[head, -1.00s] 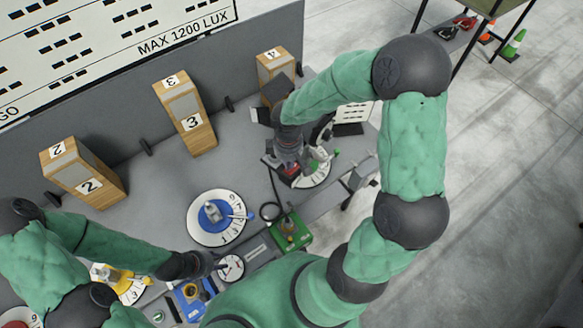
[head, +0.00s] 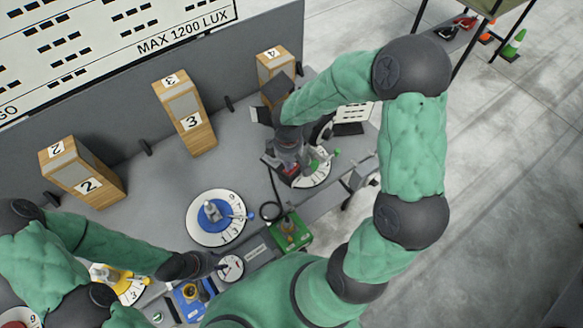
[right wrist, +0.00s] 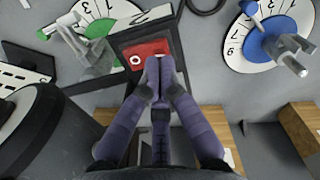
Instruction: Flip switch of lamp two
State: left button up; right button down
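Lamp two is the wooden box marked 2 (head: 84,180) at the left of the bench in the head view. A red rocker switch with a white O on a dark housing shows in the right wrist view (right wrist: 147,50). My right gripper (right wrist: 159,62) has its fingers drawn together with nothing between them, tips at the switch's edge. I cannot tell whether they touch it. In the head view this gripper (head: 291,168) is beside the green dial and largely hides the switch. My left gripper (head: 205,265) is low at the left, its fingers unclear.
Lamp boxes 3 (head: 187,120) and 4 (head: 275,68) stand along the back wall. The green dial (right wrist: 98,22) is close to the switch.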

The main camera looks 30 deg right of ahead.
pick_arm(q)
jog(key=shift+f+b, duration=0.8)
pick_arm(e)
jog(key=shift+f, duration=0.95)
pick_arm(q)
jog(key=shift+r, duration=0.15)
pick_arm(e)
jog(key=shift+r, duration=0.2)
pick_arm(q)
jog(key=shift+r+p, duration=0.45)
jog(key=shift+p, duration=0.15)
pick_arm(e)
jog(key=shift+r, duration=0.55)
jog(key=shift+r+p, duration=2.1)
jog(key=shift+r, duration=0.75)
pick_arm(q)
notch_tip(320, 180, up, 4)
jog(key=shift+r, duration=0.1)
pick_arm(e)
jog(key=shift+f, duration=0.1)
